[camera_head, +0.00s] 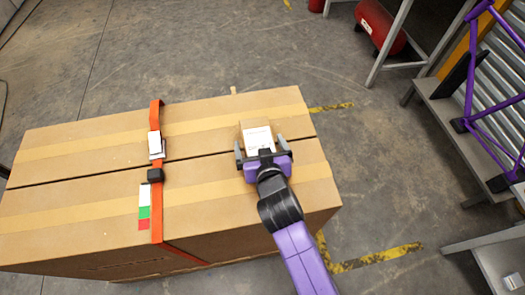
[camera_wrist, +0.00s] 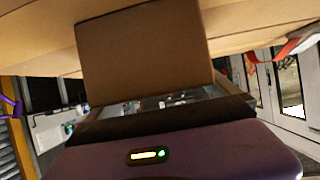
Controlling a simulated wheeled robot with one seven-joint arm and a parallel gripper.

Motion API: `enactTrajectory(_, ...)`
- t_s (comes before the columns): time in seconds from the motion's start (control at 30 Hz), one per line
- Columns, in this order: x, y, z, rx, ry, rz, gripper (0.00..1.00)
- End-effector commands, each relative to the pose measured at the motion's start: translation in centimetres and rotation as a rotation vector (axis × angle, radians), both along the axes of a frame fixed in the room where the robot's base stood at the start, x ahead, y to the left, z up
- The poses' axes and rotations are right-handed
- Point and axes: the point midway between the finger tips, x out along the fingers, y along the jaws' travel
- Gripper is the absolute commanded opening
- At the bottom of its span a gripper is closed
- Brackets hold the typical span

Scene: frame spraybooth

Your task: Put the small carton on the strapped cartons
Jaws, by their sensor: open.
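The small carton (camera_head: 255,127) is brown with a white label. It appears to rest on the right part of the strapped cartons (camera_head: 205,192), near the seam between them. The strapped cartons are two long brown boxes side by side, bound by an orange strap (camera_head: 157,200). My gripper (camera_head: 260,145) is open, with one finger on each side of the small carton. In the wrist view the small carton (camera_wrist: 146,58) fills the middle, right in front of the gripper body, against the strapped cartons (camera_wrist: 245,22). Whether the fingers touch its sides cannot be told.
A metal rack with a purple bicycle frame (camera_head: 470,100) stands at the right. A red tank (camera_head: 380,25) is at the back under a metal frame. A grey bench corner (camera_head: 500,262) is at lower right. The floor between has free room, with yellow-black tape (camera_head: 375,258).

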Motion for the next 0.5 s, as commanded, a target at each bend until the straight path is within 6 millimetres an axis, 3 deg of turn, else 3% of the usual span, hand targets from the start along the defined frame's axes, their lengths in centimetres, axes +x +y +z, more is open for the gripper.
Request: enactTrajectory(0.5,-7.9,-2.3,3.9,0.0,0.0,-0.001,0.99)
